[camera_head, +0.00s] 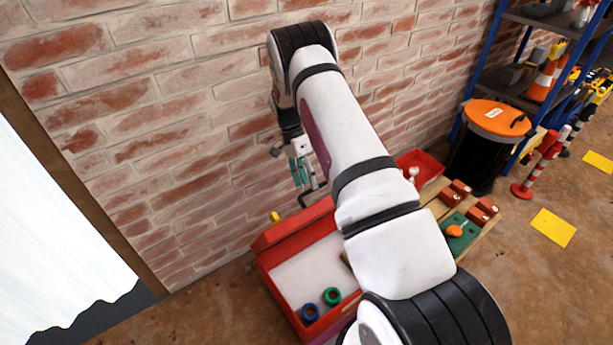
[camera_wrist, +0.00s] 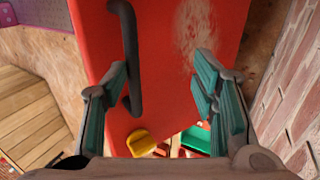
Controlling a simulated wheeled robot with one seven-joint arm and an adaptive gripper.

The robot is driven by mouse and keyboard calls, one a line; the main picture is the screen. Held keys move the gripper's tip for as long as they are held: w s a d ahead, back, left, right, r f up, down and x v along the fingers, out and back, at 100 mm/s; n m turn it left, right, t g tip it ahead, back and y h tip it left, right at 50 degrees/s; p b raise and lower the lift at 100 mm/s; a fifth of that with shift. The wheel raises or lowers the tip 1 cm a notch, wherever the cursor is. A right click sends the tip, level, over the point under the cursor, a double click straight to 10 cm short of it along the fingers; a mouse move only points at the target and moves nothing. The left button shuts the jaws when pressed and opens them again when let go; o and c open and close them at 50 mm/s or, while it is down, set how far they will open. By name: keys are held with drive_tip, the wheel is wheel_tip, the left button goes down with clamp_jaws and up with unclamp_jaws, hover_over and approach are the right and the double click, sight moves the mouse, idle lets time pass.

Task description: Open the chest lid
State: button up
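The red chest (camera_head: 267,272) stands by the brick wall. Its pale inside shows, with a blue ring (camera_head: 310,312) and a green ring (camera_head: 332,296) in it. The red lid (camera_head: 290,230) appears raised along the wall side; its exact angle is unclear. The lid panel (camera_wrist: 165,60) fills the middle of the wrist view, with a black bar handle (camera_wrist: 130,50) and a yellow piece (camera_wrist: 140,142). My gripper (camera_head: 301,170) is above the lid near the wall. Its teal-padded fingers (camera_wrist: 160,75) are apart, with the left finger close beside the handle; contact is unclear.
A workbench piece with red blocks and a green plate (camera_head: 458,232) adjoins the chest at right, partly behind my arm. A black bin with an orange lid (camera_head: 497,117), a shelf and a striped post (camera_head: 540,165) stand farther right. The brick wall (camera_head: 150,120) is close behind my gripper.

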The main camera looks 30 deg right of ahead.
drive_tip(key=shift+o, duration=1)
drive_tip(key=shift+a+f, duration=0.2)
drive_tip(key=shift+f, duration=0.25)
drive_tip(key=shift+c, duration=0.4)
drive_tip(key=shift+r, duration=0.15)
drive_tip(key=shift+c, duration=0.2)
drive_tip(key=shift+w+r, duration=0.1)
drive_tip(key=shift+r, duration=0.15)
drive_tip(key=shift+c, duration=0.4)
wheel_tip(320, 180, up, 10)
drive_tip(key=shift+d, duration=0.2)
